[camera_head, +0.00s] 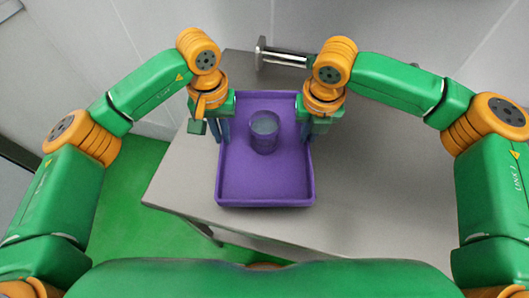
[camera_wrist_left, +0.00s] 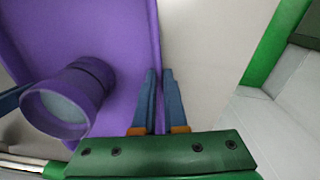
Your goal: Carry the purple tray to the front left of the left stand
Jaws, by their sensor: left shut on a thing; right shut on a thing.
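The purple tray (camera_head: 265,190) is in the middle of the head view, over the grey table. A see-through cup (camera_head: 264,132) stands upright inside it, towards its far part. My left gripper (camera_head: 222,132) is shut on the tray's left wall. My right gripper (camera_head: 305,130) is shut on the tray's right wall. In the left wrist view the blue fingers of my left gripper (camera_wrist_left: 160,95) straddle the rim of the tray (camera_wrist_left: 120,30), and the cup (camera_wrist_left: 68,100) is beside them. I cannot tell whether the tray touches the table.
The grey table (camera_head: 370,200) has free room right of the tray and a narrower strip to its left. A metal cylinder-like fitting (camera_head: 280,56) is at the table's far edge. Green floor (camera_head: 130,210) lies beyond the left edge. No stand is clearly visible.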

